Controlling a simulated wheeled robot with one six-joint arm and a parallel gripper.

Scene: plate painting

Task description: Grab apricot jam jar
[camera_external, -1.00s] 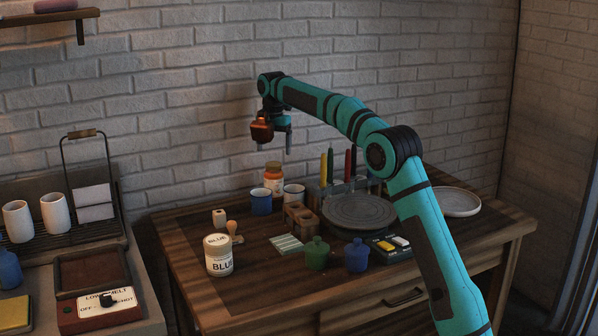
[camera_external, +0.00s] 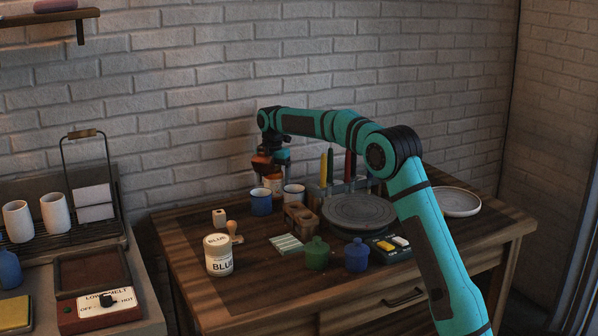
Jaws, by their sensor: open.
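The apricot jam jar (camera_external: 272,183) stands upright at the back of the wooden table, behind the blue mug and the white mug. It has a pale label, and its orange top is now mostly hidden by my gripper. My gripper (camera_external: 271,172) points down over the jar's upper part, with its jaws open. I cannot tell whether the fingers touch the jar.
A blue mug (camera_external: 260,202) and a white mug (camera_external: 293,194) stand close in front of the jar. A wooden block (camera_external: 301,218), a grey turntable (camera_external: 358,210) and a BLUE-labelled tub (camera_external: 218,256) are nearby. The brick wall is just behind.

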